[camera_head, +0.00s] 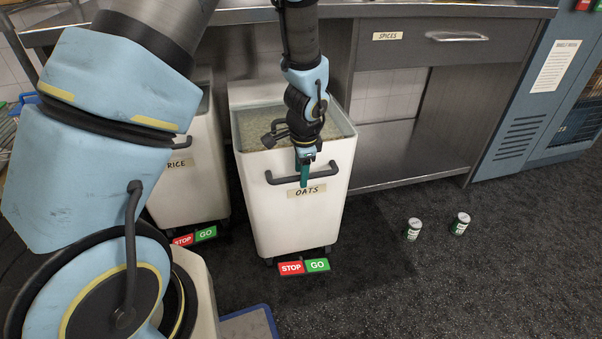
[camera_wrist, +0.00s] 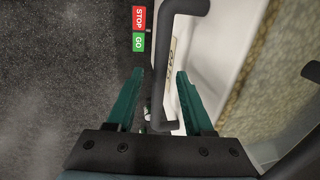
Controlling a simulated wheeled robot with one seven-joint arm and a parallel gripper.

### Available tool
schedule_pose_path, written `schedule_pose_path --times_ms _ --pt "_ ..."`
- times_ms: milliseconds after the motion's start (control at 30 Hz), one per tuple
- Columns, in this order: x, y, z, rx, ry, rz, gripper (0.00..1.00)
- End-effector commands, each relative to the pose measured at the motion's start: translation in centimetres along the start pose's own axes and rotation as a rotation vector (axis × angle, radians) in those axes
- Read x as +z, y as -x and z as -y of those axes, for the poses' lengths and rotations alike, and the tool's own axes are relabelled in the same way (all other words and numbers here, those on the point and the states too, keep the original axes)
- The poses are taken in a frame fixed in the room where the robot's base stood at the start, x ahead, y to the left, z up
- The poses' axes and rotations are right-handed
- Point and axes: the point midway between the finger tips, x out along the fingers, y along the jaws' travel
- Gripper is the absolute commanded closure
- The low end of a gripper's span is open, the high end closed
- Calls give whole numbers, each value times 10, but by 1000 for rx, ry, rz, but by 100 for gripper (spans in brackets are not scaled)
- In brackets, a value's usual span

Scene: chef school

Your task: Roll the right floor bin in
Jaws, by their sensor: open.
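The right floor bin (camera_head: 262,210) is a white wheeled bin labelled OATS, filled with oats, with a dark bar handle (camera_head: 282,180) on its front. It stands partly out in front of the counter. My gripper (camera_head: 304,174) is at the handle. In the wrist view my gripper (camera_wrist: 160,75) is open, its two green fingers on either side of the handle bar (camera_wrist: 170,65). I cannot tell whether either finger touches it. A red STOP and green GO pedal (camera_head: 304,267) sits at the bin's foot and also shows in the wrist view (camera_wrist: 138,32).
The RICE bin (camera_head: 185,190) stands to the left, partly hidden by my arm. The steel counter (camera_head: 400,20) has an open bay and low shelf (camera_head: 400,150) at right. Two small cans (camera_head: 413,229) stand on the floor at right. A blue-edged object (camera_head: 250,325) lies at the bottom.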

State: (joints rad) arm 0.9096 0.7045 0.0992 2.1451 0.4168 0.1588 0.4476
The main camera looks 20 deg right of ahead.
Motion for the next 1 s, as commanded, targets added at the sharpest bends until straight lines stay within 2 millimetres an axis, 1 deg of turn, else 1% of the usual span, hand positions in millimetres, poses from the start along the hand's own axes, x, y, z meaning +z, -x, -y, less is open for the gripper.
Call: schedule_pose_path --times_ms 267,733,1000 --pt "0 -1 0 0 1 0 48" --pt "0 -1 0 0 1 0 100" --pt "0 -1 0 0 1 1 100"
